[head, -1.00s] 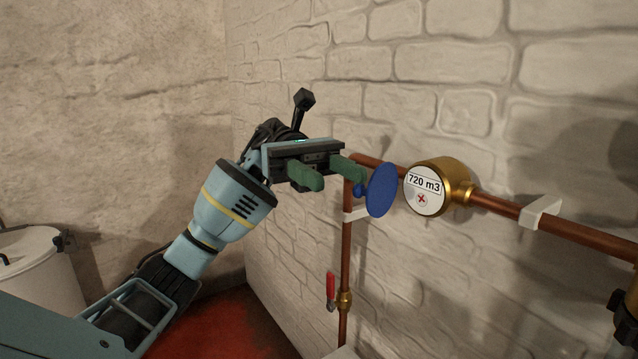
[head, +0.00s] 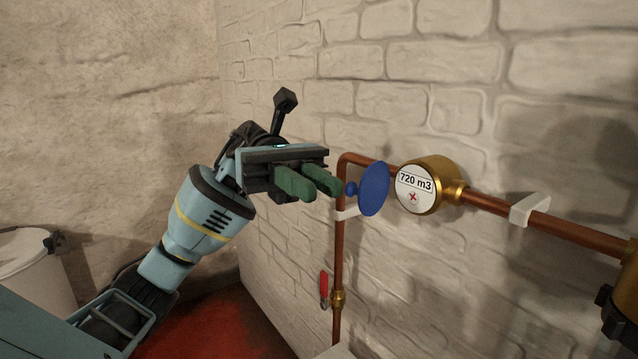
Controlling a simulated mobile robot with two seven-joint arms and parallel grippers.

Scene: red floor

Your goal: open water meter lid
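The water meter is a round brass body (head: 437,172) on a copper pipe, with a white face (head: 416,190) reading "720 m3" above a red cross. Its blue lid (head: 374,189) is swung out to the left of the face, which is uncovered. A small blue knob (head: 351,188) sits on the lid's left side. My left gripper (head: 324,194) has green fingers, drawn close together with nothing seen between them. Its fingertips are just left of the knob; whether they touch it I cannot tell. My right gripper is not in view.
The copper pipe (head: 487,203) runs along the white brick wall (head: 470,60), held by a white bracket (head: 527,209). A red valve handle (head: 323,288) is on the vertical pipe below. A white bin (head: 30,265) stands at the far left.

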